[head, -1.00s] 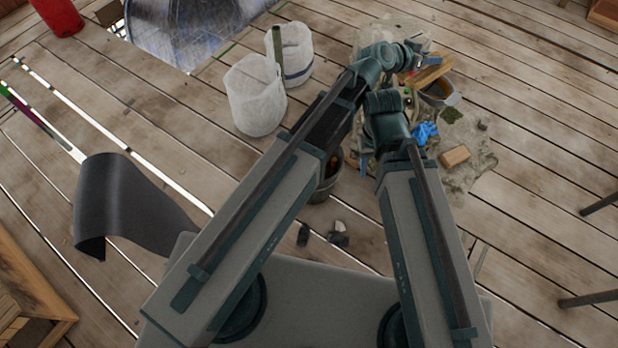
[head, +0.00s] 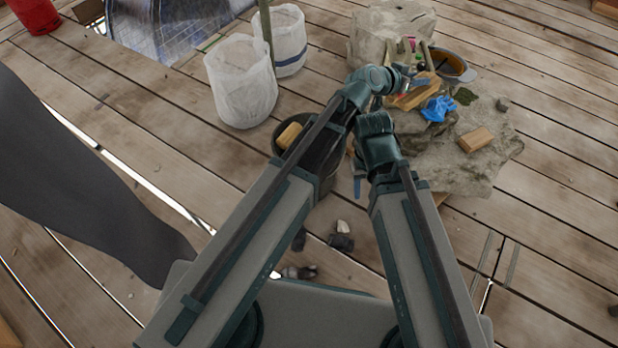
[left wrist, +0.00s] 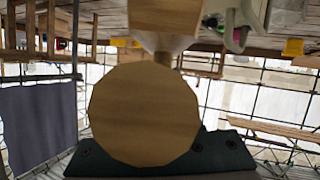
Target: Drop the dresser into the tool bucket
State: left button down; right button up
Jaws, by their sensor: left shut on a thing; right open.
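The dresser (head: 408,98), a pale wooden tool, is in my left gripper (head: 420,82), above the stone-coloured sheet. In the left wrist view the round wooden end of the dresser (left wrist: 145,115) fills the middle, hiding most of my jaws. The tool bucket (head: 327,182) is dark and stands on the planks, left of the dresser. My left arm crosses in front of the bucket and hides much of it; a wooden piece (head: 289,135) shows at its mouth. My right gripper (head: 357,181) is low beside the bucket, empty and partly hidden by its own arm.
Two white sacks (head: 241,85) stand behind the bucket. A blue cloth (head: 437,108), a wooden block (head: 476,139) and a grey-rimmed pan (head: 452,66) are around the sheet (head: 462,172). Dark lumps (head: 341,241) lie near my base. Planks at right are mostly clear.

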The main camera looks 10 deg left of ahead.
pick_arm(q)
notch_tip(320, 180, down, 14)
jog(key=b, duration=1.1)
jog(key=w+a+f+n+t+y+b, duration=0.1)
jog(key=w+a+f+b, duration=0.3)
jog(key=a, duration=0.7)
jog(key=w+a+f+n+t+y+b, duration=0.1)
jog(key=w+a+f+n+y+b, duration=0.15)
jog(key=a+f+b, duration=0.6)
jog(key=w+a+f+t+b, duration=0.15)
jog(key=w+a, duration=0.25)
jog(key=a, duration=0.9)
notch_tip(320, 180, down, 6)
jog(key=b, duration=0.6)
jog(key=shift+s+g+b, duration=0.25)
jog(key=shift+g+b, duration=0.1)
jog(key=c, duration=0.5)
grip_release()
jog(key=shift+s, duration=0.1)
